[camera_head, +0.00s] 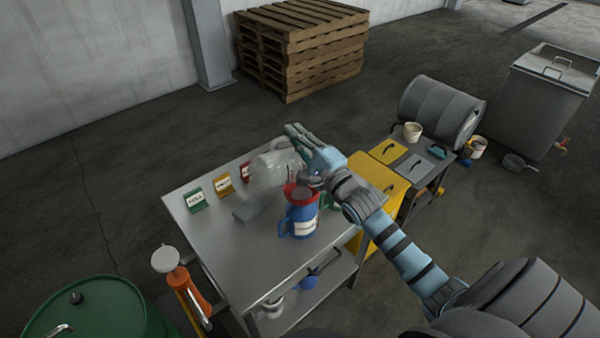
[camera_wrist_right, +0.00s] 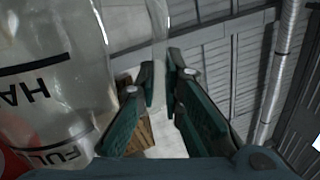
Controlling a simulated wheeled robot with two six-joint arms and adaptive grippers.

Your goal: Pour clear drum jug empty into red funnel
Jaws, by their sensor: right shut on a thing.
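The clear drum jug (camera_head: 268,174) is tilted in the air over the metal table, at the upper left of the red funnel (camera_head: 292,189). In the right wrist view the see-through jug (camera_wrist_right: 55,70) fills the left side, with HALF and FULL marks upside down. How much liquid is in it I cannot tell. My right gripper (camera_head: 297,142) is shut on the jug's handle (camera_wrist_right: 158,55), between its green fingers in the wrist view. The red funnel sits in the top of a blue jug (camera_head: 300,215) standing on the table. My left gripper is not in view.
Green, yellow and red label cards (camera_head: 222,186) stand along the table's back edge (camera_head: 180,190). A grey piece (camera_head: 246,211) lies in front of them. A yellow cabinet (camera_head: 366,178) adjoins at right. A green drum (camera_head: 95,310) is front left, and pallets (camera_head: 300,45) stand behind.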

